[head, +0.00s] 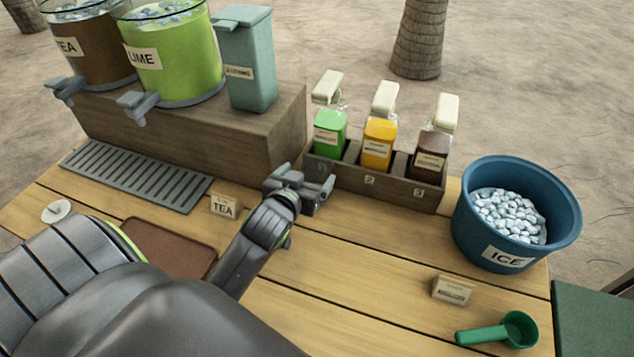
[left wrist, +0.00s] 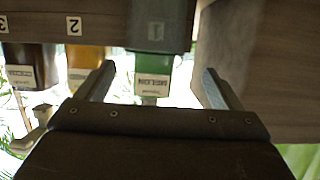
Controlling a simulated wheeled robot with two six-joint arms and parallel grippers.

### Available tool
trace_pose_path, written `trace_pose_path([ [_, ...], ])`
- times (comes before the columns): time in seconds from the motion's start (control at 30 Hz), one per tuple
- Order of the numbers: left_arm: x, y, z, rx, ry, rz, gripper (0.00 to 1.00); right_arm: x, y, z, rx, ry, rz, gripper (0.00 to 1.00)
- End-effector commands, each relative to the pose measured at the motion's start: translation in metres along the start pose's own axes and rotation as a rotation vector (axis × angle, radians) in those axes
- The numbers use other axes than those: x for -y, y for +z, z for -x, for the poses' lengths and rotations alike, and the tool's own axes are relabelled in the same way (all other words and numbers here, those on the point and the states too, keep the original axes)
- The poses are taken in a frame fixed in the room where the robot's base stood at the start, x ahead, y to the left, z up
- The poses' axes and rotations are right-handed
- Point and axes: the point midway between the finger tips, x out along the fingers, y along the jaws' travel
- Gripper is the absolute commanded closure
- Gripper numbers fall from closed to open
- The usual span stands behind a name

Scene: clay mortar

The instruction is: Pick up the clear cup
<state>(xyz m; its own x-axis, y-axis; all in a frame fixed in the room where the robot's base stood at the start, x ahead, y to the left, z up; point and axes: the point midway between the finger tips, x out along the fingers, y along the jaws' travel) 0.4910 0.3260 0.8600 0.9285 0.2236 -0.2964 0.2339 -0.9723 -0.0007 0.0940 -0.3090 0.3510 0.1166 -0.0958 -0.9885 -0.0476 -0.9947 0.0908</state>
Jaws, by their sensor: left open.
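I see no clear cup in either view. My left gripper (head: 307,184) is open and empty, low over the table in front of the left end of the bottle rack (head: 398,190). In the left wrist view its two fingers (left wrist: 158,72) are spread apart, pointing at the rack slot marked 1. A green bottle (head: 329,134) stands in that slot; it also shows between the fingers in the left wrist view (left wrist: 152,78). My left arm hides part of the table. My right gripper is not in view.
An orange bottle (head: 378,143) and a dark brown bottle (head: 430,156) share the rack. A blue ice bucket (head: 470,215), green scoop (head: 500,332) and small sign (head: 452,290) are right. Drink dispensers (head: 165,60) and a teal container (head: 250,75) stand on a wooden riser (head: 200,135).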

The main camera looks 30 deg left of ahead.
Motion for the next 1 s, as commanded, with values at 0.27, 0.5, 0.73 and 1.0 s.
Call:
trace_pose_path([
  [0.27, -0.007, 0.003, -0.029, 0.000, 0.001, 0.002, 0.12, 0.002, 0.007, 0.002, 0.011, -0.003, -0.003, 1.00],
  [0.5, -0.007, 0.004, -0.051, 0.000, 0.001, -0.001, 0.12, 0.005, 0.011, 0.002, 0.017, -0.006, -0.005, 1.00],
  [0.73, -0.008, 0.004, -0.052, 0.000, 0.001, 0.000, 0.12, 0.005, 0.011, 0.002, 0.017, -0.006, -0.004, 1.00],
  [1.0, -0.008, 0.004, -0.052, 0.000, 0.001, 0.000, 0.45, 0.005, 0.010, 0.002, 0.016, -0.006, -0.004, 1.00],
])
